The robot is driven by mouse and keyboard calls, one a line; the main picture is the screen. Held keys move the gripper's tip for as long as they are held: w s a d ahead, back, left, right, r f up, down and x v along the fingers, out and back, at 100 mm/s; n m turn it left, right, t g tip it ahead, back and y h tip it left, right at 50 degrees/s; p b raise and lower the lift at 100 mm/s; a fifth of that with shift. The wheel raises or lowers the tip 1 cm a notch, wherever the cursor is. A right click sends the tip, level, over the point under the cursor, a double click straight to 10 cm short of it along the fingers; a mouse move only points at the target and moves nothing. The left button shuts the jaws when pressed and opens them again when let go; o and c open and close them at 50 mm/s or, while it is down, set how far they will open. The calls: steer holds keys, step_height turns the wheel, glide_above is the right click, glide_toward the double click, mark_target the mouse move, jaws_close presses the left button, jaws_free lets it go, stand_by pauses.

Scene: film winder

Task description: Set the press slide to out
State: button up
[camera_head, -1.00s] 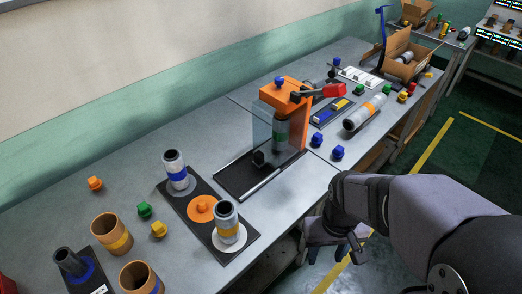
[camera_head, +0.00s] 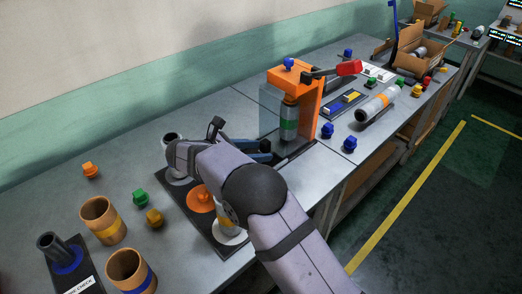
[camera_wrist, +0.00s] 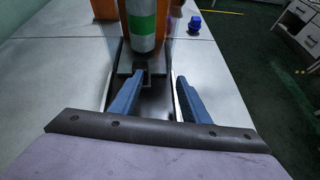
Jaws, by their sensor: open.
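The orange press (camera_head: 312,85) stands at the table's middle with a clear guard in front and a red-handled lever on top. A white cylinder with a green band (camera_head: 289,118) stands upright inside it and also shows in the wrist view (camera_wrist: 141,22). The press slide, a dark plate with a small black upright handle (camera_wrist: 147,76), lies at the cylinder's foot between rails. My gripper (camera_head: 262,150) is low in front of the press. In the wrist view its two blue fingers (camera_wrist: 161,77) are apart, with the handle close by the left fingertip; I cannot tell if they touch.
A black tray (camera_head: 172,200) with an orange disc and banded cylinders lies under my arm. Two cardboard-coloured cups (camera_head: 102,222) and small coloured pieces stand at left. Blue pieces (camera_head: 349,143) sit right of the press. The table's front edge is near.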

mark_target(262, 144)
steer(key=a, duration=0.1)
steer(key=a+n+t, duration=0.1)
steer(key=a, duration=0.2)
steer(key=shift+w+r+n+t, duration=0.15)
steer(key=shift+w+n+t, duration=0.15)
steer(key=shift+w+n, duration=0.1)
steer(key=shift+p+x, duration=0.5)
steer(key=shift+x, duration=3.25)
steer(key=shift+s+d, duration=0.1)
jaws_close()
